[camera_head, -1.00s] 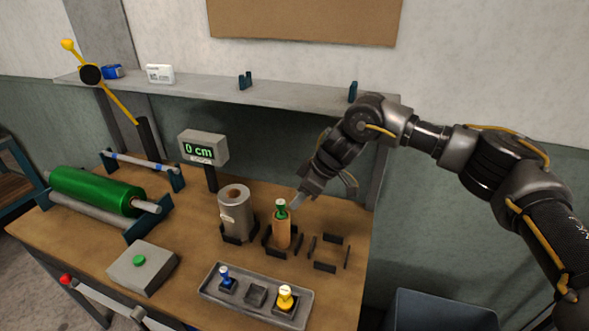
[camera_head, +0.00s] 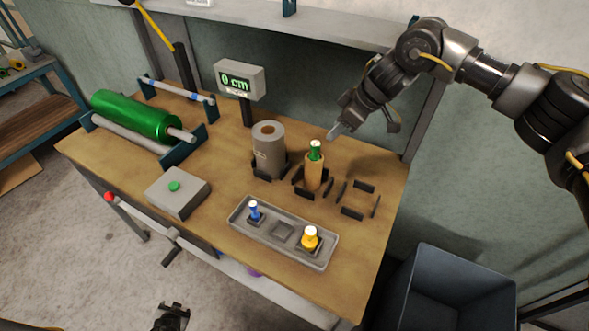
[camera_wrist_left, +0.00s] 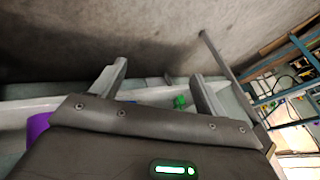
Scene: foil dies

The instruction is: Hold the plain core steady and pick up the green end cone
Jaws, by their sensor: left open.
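The plain tan core (camera_head: 314,175) stands upright in a dark holder on the bench. The green end cone (camera_head: 315,151), with a pale tip, sits on its top end. My right gripper (camera_head: 364,130) is above and to the right of the cone in the head view, apart from it, with its fingers spread and nothing between them. My left gripper, seen from its wrist (camera_wrist_left: 158,72), is open and empty. A dark part at the bottom of the head view (camera_head: 172,317) looks like this left gripper, low in front of the bench and far from the core.
A grey foil roll (camera_head: 268,150) stands left of the core. In front, a tray (camera_head: 278,253) holds a blue and a yellow cone. An empty dark-bracketed spot (camera_head: 358,199) lies right. A green roll (camera_head: 135,116), button box (camera_head: 178,193) and display (camera_head: 239,80) stand left; a bin (camera_head: 450,290) is right.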

